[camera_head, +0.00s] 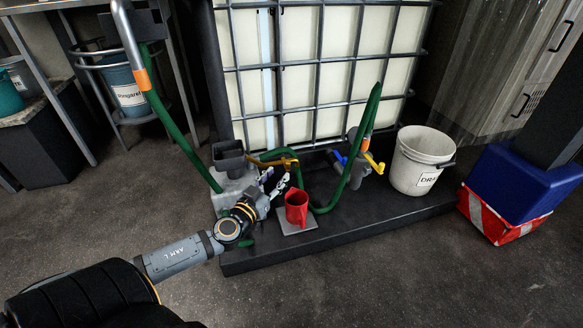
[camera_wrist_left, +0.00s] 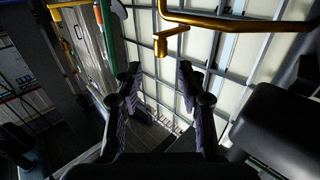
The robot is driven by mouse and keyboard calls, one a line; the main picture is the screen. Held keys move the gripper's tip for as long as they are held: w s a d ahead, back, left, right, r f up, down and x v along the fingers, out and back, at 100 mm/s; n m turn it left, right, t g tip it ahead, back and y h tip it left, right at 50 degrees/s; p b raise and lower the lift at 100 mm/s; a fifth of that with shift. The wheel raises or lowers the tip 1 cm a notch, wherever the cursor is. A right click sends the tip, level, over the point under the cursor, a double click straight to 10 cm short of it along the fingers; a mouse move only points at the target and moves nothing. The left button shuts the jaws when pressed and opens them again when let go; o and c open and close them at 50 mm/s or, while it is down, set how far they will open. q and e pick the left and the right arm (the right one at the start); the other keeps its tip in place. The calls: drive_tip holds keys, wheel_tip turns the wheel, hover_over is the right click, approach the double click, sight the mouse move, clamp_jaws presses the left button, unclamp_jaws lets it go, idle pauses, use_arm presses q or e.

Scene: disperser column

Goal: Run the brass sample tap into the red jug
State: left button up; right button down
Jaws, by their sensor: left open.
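The brass sample tap (camera_head: 278,162) is a gold pipe at the lower front of the caged white tank. In the left wrist view its pipe (camera_wrist_left: 240,22) crosses the top right, and a short brass piece with a hanging end (camera_wrist_left: 171,38) lies ahead of the fingers. The red jug (camera_head: 297,208) stands upright on a grey plate (camera_head: 299,229), below and right of the tap. It is not seen in the wrist view. My left gripper (camera_head: 275,183) is just below the tap; the wrist view shows its fingers (camera_wrist_left: 160,73) apart and empty. My right gripper is out of view.
A green hose (camera_head: 349,150) loops right of the jug, near a yellow-handled valve (camera_head: 374,162). A white bucket marked DRAIN (camera_head: 424,160) and a blue crate (camera_head: 521,185) stand farther right. A grey funnel-topped container (camera_head: 228,185) is close left of the gripper. The front floor is clear.

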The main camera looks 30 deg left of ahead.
sight(286, 163)
use_arm(q)
drive_tip(key=w, duration=0.2)
drive_tip(key=w+p, duration=0.1)
drive_tip(key=w, duration=0.3)
drive_tip(key=shift+w+a+r+p, duration=0.2)
drive_tip(key=shift+a+p, duration=0.1)
drive_tip(key=shift+a, duration=0.05)
drive_tip(key=shift+w+f, duration=0.25)
drive_tip(key=shift+w, duration=0.45)
clamp_jaws()
